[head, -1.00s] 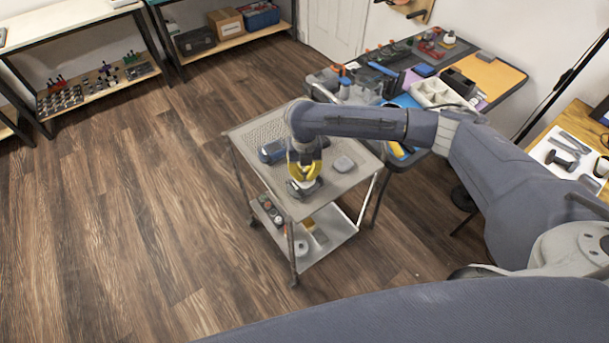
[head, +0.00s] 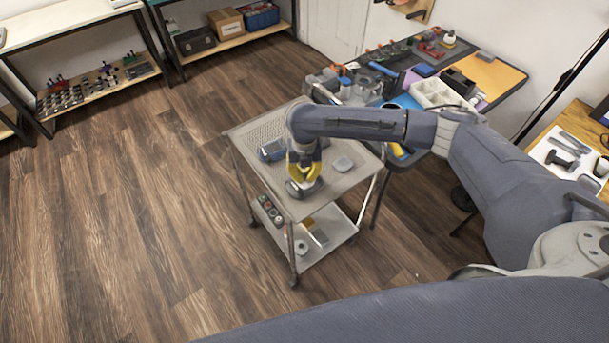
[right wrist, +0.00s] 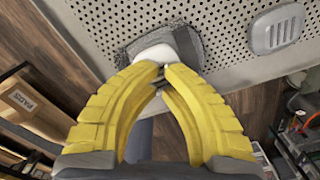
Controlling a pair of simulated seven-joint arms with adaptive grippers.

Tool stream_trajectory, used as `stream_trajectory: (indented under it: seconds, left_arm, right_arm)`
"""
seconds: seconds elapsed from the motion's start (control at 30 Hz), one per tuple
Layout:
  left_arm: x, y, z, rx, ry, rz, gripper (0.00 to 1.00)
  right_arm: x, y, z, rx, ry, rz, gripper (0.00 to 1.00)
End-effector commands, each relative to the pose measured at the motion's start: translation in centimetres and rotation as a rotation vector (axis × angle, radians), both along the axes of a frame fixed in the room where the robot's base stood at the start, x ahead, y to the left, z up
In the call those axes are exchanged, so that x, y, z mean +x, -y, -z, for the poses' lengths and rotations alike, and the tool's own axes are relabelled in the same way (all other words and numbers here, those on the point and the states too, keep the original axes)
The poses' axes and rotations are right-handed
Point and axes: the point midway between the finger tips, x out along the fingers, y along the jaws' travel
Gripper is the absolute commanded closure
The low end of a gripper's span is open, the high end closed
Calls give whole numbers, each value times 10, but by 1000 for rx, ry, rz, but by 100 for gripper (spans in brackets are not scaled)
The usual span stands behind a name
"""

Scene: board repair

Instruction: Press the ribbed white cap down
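My right gripper (head: 304,181) points down over the front part of the cart's top. In the right wrist view its two yellow fingers (right wrist: 161,70) come together at the tips, with no object seen between them. A smooth-looking white cap (right wrist: 155,53) shows just beyond the tips, beside a dark grey block (right wrist: 185,45); the fingers hide part of it, and I cannot see ribs or tell whether they touch. In the head view this grey-and-white piece (head: 296,190) is under the fingers. My left gripper is not in view.
A light grey slotted, rounded piece (right wrist: 276,28) lies apart on the perforated cart top (head: 262,131); it also shows in the head view (head: 342,163). A blue-grey object (head: 271,151) lies left of my gripper. A cluttered workbench (head: 505,88) stands behind, right.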

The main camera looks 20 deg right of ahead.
Motion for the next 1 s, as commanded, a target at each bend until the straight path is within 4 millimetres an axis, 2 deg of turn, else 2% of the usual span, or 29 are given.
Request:
stream_trajectory:
  seconds: [0.27, 1.0]
  left_arm:
    - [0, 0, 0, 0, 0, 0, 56]
    - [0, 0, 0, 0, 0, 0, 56]
  right_arm:
    - [0, 0, -3, -1, 0, 1, 100]
    - [0, 1, -53, -1, 1, 1, 100]
